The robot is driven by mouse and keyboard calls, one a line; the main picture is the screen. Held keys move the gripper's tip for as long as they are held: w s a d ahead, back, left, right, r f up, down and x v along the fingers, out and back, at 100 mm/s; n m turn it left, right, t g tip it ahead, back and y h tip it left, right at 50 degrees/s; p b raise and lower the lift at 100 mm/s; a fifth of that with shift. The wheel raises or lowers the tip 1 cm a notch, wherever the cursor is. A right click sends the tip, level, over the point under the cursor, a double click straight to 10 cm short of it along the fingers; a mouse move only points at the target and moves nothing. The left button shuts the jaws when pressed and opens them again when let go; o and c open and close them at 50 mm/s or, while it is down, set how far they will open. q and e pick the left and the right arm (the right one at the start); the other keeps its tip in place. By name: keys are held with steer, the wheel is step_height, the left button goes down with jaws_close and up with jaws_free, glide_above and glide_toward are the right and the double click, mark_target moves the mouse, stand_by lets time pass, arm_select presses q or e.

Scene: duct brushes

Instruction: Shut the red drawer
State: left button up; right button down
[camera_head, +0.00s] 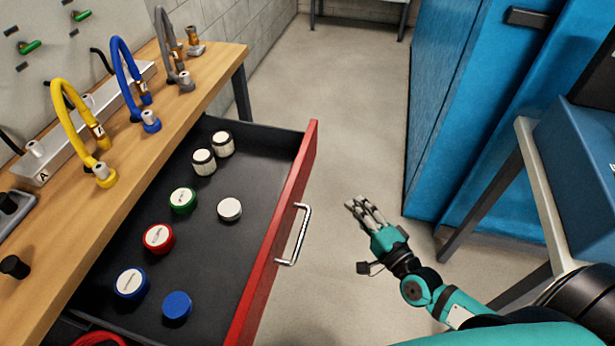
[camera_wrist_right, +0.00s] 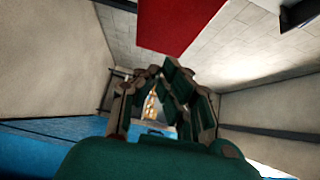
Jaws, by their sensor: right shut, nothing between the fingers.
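The red drawer (camera_head: 272,240) is pulled out from under the wooden workbench in the head view. Its dark tray holds several round containers, and a silver bar handle (camera_head: 295,235) is on its red front. My right gripper (camera_head: 362,207) is to the right of the drawer front, apart from the handle. Its fingers are shut with nothing between them. In the right wrist view the gripper fingers (camera_wrist_right: 165,90) show in the middle, with a red surface (camera_wrist_right: 178,25) above them, probably the drawer front. My left gripper is not in view.
The wooden workbench (camera_head: 205,75) carries yellow, blue and grey hoses along the left. A blue cabinet (camera_head: 465,100) stands at the back right, with a metal-legged table (camera_head: 535,165) in front of it. Bare floor (camera_head: 355,110) lies between drawer and cabinet.

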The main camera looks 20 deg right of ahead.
steer(key=w+a, duration=0.1)
steer(key=w, duration=0.3)
steer(key=w+a+p, duration=0.1)
steer(key=w+a, duration=0.1)
steer(key=w, duration=0.2)
steer(key=w+a, duration=0.2)
steer(key=w, duration=0.1)
steer(key=shift+w+r, duration=0.1)
steer(key=shift+w, duration=0.3)
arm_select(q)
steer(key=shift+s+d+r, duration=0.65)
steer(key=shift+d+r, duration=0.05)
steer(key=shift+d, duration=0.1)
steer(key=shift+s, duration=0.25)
